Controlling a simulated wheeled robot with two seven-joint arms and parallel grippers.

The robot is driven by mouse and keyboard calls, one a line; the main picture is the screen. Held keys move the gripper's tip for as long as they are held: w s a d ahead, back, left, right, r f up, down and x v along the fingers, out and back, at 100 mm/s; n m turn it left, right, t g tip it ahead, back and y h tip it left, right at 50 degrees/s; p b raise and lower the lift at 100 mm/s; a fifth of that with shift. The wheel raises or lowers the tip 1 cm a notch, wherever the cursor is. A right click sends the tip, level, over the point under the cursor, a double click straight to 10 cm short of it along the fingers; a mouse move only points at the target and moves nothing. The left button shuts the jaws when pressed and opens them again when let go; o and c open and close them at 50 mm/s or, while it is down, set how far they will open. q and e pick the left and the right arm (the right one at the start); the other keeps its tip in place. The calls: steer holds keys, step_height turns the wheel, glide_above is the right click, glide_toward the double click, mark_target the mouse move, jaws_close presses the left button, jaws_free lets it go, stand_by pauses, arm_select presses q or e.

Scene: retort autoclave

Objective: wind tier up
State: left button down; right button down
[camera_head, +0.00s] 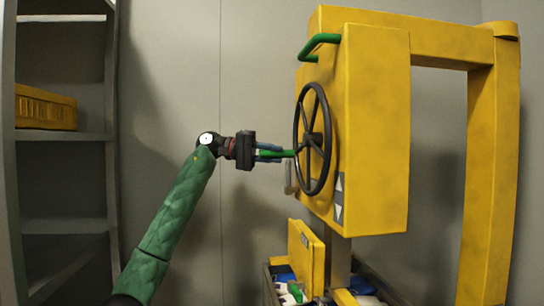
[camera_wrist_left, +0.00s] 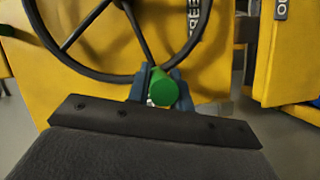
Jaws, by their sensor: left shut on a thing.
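A black spoked handwheel (camera_head: 313,139) stands on the left face of a yellow housing (camera_head: 375,130). A green crank handle (camera_head: 289,153) sticks out from the wheel toward my arm. My left gripper (camera_head: 272,153) is shut on this handle, level with the wheel's lower middle. In the left wrist view the blue fingers (camera_wrist_left: 160,92) are on both sides of the round green handle end (camera_wrist_left: 164,90), and the wheel (camera_wrist_left: 120,35) fills the top. Grey up and down arrows (camera_head: 339,198) mark the housing edge. My right gripper is not in view.
A green bar handle (camera_head: 319,43) juts from the housing's upper left. A yellow frame post (camera_head: 490,170) stands at the right. Below the housing are a yellow panel (camera_head: 305,255) and a bin with several mixed items. A grey shelf (camera_head: 65,137) with a yellow crate (camera_head: 45,108) stands at the left.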

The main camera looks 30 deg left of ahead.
arm_select(q)
steer(key=shift+s+r, duration=0.1)
steer(key=shift+r, duration=0.1)
steer(key=c, duration=1.3)
jaws_free()
steer(key=shift+s+d, duration=0.1)
steer(key=shift+o, duration=0.2)
steer(key=shift+f, duration=0.1)
steer(key=f+p+v, duration=0.1)
steer(key=v, duration=0.6)
steer(key=shift+a+r, duration=0.4)
steer(key=shift+r, duration=0.15)
